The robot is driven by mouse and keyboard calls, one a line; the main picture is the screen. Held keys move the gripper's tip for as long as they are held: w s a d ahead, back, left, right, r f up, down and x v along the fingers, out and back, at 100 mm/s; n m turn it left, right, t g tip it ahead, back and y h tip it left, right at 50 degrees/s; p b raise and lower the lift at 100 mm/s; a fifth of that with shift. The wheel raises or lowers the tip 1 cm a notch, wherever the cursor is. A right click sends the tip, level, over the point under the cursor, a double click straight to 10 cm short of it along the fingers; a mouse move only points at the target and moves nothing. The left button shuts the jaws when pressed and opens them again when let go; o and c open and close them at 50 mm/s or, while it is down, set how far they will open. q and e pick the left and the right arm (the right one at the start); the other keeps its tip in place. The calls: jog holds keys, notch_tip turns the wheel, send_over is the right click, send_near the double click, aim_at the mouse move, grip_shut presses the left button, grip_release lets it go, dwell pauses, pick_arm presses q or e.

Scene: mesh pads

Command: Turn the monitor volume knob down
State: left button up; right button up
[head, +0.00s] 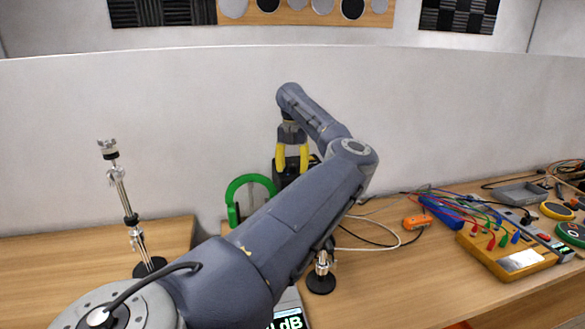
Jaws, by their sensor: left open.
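My left gripper (292,168) hangs fingers-down near the middle of the head view, its two yellow fingers apart with nothing seen between them. A black box (290,182) shows just behind and below the fingertips; whether they touch it I cannot tell. A device with a lit display reading in dB (289,320) shows at the bottom edge, partly covered by my left arm. I cannot make out the monitor volume knob; my arm covers much of the middle of the desk. My right gripper is not in view.
Green headphones (250,182) stand left of the box. A metal stand (125,205) rises at the left. Wooden desk (385,285) is bare at front right.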

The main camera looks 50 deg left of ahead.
pick_arm(q)
grip_shut()
dwell(0.3)
